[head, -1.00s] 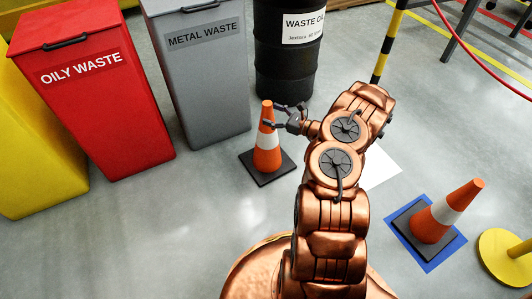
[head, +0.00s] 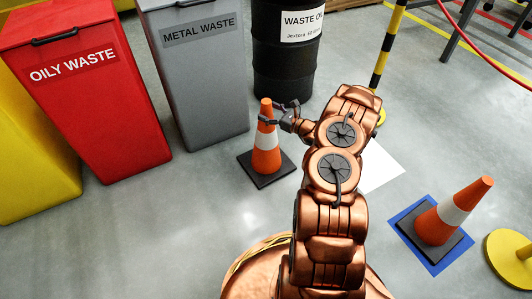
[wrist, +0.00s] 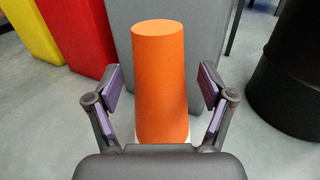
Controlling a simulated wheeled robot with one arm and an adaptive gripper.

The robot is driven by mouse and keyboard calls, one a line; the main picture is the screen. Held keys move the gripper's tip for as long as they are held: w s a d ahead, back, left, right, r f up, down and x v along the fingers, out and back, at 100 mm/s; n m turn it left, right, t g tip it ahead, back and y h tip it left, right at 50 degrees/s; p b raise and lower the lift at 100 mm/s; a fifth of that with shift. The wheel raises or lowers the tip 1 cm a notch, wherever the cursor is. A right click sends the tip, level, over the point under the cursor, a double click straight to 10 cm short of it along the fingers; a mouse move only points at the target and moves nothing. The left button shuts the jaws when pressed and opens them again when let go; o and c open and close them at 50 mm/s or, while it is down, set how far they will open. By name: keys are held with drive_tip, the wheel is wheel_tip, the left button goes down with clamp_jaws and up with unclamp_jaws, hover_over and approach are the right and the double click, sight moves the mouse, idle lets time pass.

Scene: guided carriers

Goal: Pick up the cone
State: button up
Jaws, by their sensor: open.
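An orange cone (head: 266,152) with a white band and a dark square base stands upright on the floor in front of the grey bin. In the head view my gripper (head: 268,112) is at the cone's upper part, with a finger to each side. In the wrist view the cone's orange top (wrist: 159,75) stands between the two spread fingers of my gripper (wrist: 160,90), with a visible gap on each side. The gripper is open. A second orange cone (head: 470,195) stands upright on a blue-bordered square at the right.
A red oily waste bin (head: 100,115), a grey metal waste bin (head: 202,85) and a black waste oil drum (head: 287,68) stand behind the cone. A yellow round base (head: 505,250) is at the right edge. A white floor patch (head: 380,168) lies between the cones.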

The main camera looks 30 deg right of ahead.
drive_tip(key=shift+w+a, duration=0.25)
drive_tip(key=shift+w, duration=0.25)
drive_tip(key=shift+c, duration=0.4)
clamp_jaws()
